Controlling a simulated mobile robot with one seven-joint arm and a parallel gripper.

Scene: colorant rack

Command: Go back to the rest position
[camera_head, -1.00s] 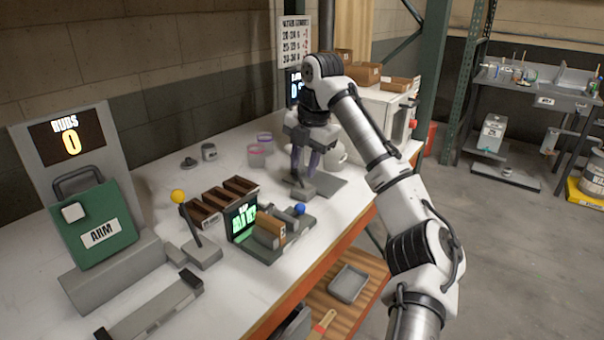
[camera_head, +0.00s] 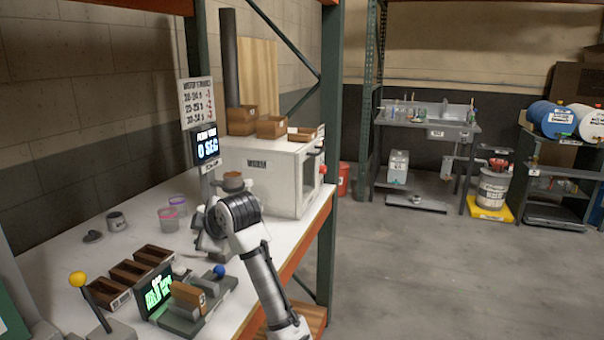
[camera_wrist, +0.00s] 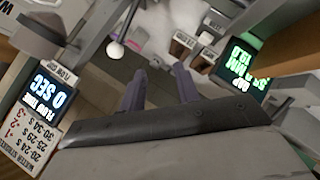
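My arm reaches over the right edge of the white workbench (camera_head: 75,222) in the head view, its rounded joint above the bench top. The fingers of my gripper are hidden there behind my own arm. In the wrist view the two purple fingers of my gripper (camera_wrist: 160,88) stand apart with nothing between them. A pale surface and parts of the bench equipment show beyond them, and I cannot tell how far off these are.
A white oven-like box (camera_head: 262,170) with wooden bins on top stands behind my arm. A green display (camera_head: 155,292), brown trays (camera_head: 130,270), a yellow-knobbed lever (camera_head: 78,280) and cups (camera_head: 170,218) occupy the bench. The concrete floor (camera_head: 440,270) at right is clear.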

